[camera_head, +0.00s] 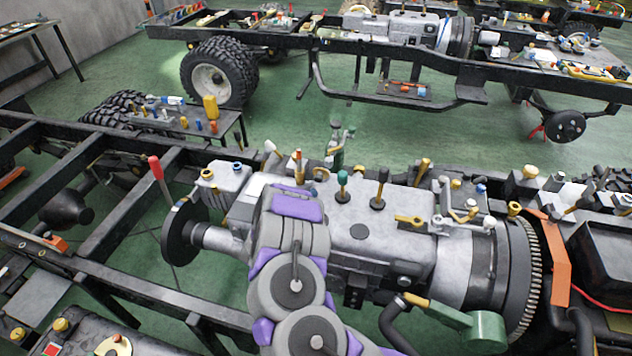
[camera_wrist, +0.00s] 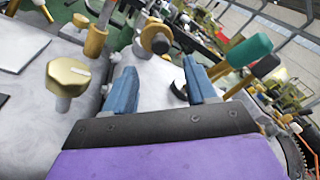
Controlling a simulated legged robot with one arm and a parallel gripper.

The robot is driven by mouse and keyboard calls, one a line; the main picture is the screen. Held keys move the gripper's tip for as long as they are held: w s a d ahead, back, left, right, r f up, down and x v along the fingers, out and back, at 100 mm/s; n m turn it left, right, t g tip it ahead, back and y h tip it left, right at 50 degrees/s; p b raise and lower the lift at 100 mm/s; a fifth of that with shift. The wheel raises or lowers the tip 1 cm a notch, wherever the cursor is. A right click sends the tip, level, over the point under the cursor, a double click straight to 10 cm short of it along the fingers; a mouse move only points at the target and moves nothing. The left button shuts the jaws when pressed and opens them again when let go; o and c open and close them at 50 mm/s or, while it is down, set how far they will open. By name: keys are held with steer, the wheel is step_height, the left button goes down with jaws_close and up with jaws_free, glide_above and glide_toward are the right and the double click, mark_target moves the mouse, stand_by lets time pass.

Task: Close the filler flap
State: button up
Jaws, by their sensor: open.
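My gripper (camera_wrist: 160,78) shows in the wrist view, with two blue fingers spread apart and nothing held between them. A pale grey metal housing lies beyond and between the fingers. A small dark rounded piece (camera_wrist: 179,83) sits on it beside the right finger, partly hidden; it may be the filler flap, but I cannot tell for sure or judge its angle. A tan cylinder with a dark knob (camera_wrist: 157,39) stands behind the fingertips. In the head view my arm covers the housing's left part, and my fingers are hidden.
A gold cap (camera_wrist: 69,77) stands left of my fingers; a teal-handled lever (camera_wrist: 249,50) rises to the right. In the head view, the grey gearbox (camera_head: 360,232) carries teal and black knobbed levers. A red-handled lever (camera_head: 156,167) stands left. Green floor (camera_head: 440,125) is open behind.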

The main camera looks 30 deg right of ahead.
mark_target(317, 180)
steer(key=x, duration=0.8)
steer(key=shift+w+d, duration=0.2)
steer(key=shift+d, duration=0.1)
jaws_close()
stand_by(0.3)
